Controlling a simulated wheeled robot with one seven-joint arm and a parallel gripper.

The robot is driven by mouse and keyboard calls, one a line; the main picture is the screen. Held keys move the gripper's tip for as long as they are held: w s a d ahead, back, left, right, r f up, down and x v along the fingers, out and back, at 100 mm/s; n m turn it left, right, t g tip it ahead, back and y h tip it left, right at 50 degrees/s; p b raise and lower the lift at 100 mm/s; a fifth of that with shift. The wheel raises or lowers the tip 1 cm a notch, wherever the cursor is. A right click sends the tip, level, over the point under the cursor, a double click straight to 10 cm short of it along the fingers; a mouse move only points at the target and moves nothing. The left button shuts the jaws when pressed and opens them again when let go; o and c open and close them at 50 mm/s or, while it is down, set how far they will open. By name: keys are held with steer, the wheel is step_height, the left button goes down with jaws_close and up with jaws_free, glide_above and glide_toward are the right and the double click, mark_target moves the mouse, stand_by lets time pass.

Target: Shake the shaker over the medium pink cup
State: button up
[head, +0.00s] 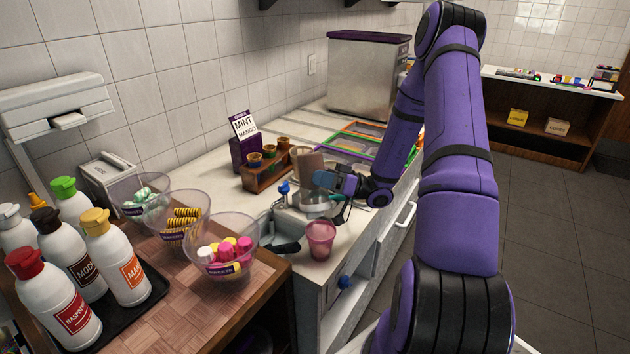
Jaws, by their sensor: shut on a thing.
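The pink cup (320,240) stands upright near the counter's front corner. It is translucent, and I cannot make out any contents. My gripper (323,180) is above and beyond the cup in the picture, over the metal basin area. It is shut on a brownish object (311,166), which seems to be the shaker. The gripper partly hides this object, and its tilt is hard to tell. The gripper and the object are apart from the cup.
Clear bowls of toppings (226,270) and a black tray (150,292) of sauce bottles (62,310) stand on the wooden top at left. A dark-handled scoop (285,247) lies left of the cup.

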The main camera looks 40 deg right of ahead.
mark_target(318, 153)
steer(key=shift+r, duration=3.8)
steer(key=shift+f, duration=0.1)
step_height(318, 153, down, 8)
steer(key=shift+r, duration=0.1)
steer(key=shift+r, duration=0.1)
steer(key=shift+r, duration=3.9)
step_height(318, 153, down, 8)
steer(key=shift+f, duration=0.1)
